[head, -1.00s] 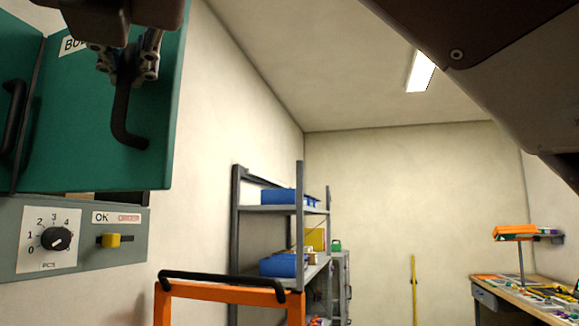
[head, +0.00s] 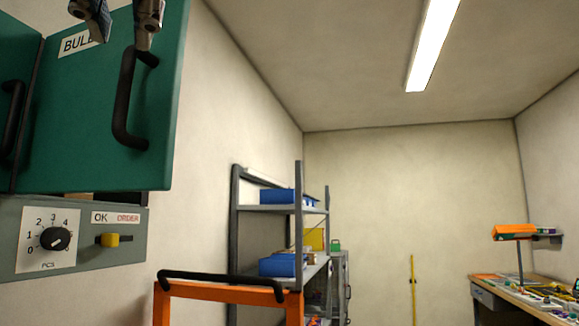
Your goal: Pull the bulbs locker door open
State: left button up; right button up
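The green bulbs locker door (head: 80,125), with a partly covered "BULB..." label (head: 76,43), fills the upper left. Its black bar handle (head: 124,100) runs vertically near the door's right edge. The door's right edge stands out past the grey panel below, and a dark gap shows under it. My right gripper (head: 120,18) is at the top edge of the view, its two fingers spread apart and empty. My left gripper is not in view.
Another black handle (head: 12,118) is at far left. An orange frame (head: 225,293), a shelf with blue bins (head: 281,196) and a workbench (head: 540,302) stand beyond.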

jog(key=v, duration=0.3)
jog(key=shift+s+d, duration=0.15)
jog(key=shift+s, duration=0.2)
